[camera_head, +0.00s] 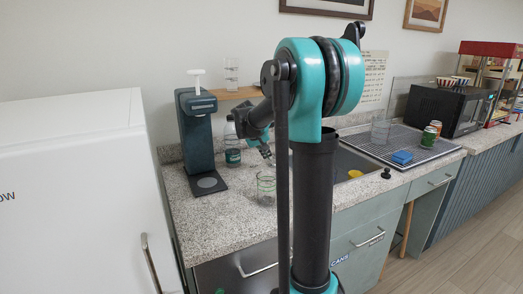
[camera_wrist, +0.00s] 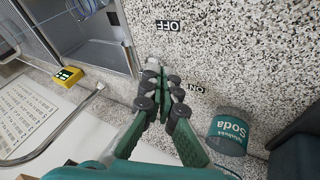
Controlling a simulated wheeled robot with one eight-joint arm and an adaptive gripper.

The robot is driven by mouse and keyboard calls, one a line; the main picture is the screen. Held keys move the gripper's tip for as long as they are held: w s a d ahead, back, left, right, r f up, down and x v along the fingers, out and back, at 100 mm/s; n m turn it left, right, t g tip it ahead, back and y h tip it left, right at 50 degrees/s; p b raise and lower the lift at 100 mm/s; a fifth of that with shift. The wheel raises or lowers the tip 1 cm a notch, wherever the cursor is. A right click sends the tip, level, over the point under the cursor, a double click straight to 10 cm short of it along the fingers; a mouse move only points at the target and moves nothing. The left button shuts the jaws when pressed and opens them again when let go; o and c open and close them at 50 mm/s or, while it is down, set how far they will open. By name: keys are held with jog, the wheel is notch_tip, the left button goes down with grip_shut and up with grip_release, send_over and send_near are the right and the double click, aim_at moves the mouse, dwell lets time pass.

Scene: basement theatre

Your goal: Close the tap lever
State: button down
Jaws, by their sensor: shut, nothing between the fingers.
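My gripper (camera_wrist: 158,80) is shut and empty, low over the speckled counter between the printed OFF label (camera_wrist: 169,26) and ON label (camera_wrist: 193,88). A small pale grey piece (camera_wrist: 152,65) shows at the fingertips; I cannot tell whether it is the tap lever or part of a finger, nor whether they touch. The lever is otherwise hidden by the fingers. The curved metal tap spout (camera_wrist: 50,131) runs left of the gripper in the wrist view. In the head view my gripper (camera_head: 267,153) is behind and left of my arm column, at the sink's left end; the tap is hidden there.
A teal-labelled soda container (camera_wrist: 228,130) stands right of my gripper. A clear glass (camera_head: 266,188) stands near the counter's front. A dark drink dispenser (camera_head: 198,137) is at the left. The sink (camera_head: 346,163) and a drying rack (camera_head: 401,150) lie to the right.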

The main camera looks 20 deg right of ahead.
aim_at(279, 158)
jog(key=shift+s+d+f, duration=0.1)
jog(key=shift+d, duration=0.65)
jog(key=shift+s+d+f, duration=0.1)
jog(key=shift+d, duration=0.6)
jog(key=shift+s+d, duration=0.2)
jog(key=shift+d, duration=0.75)
jog(key=shift+a, duration=0.1)
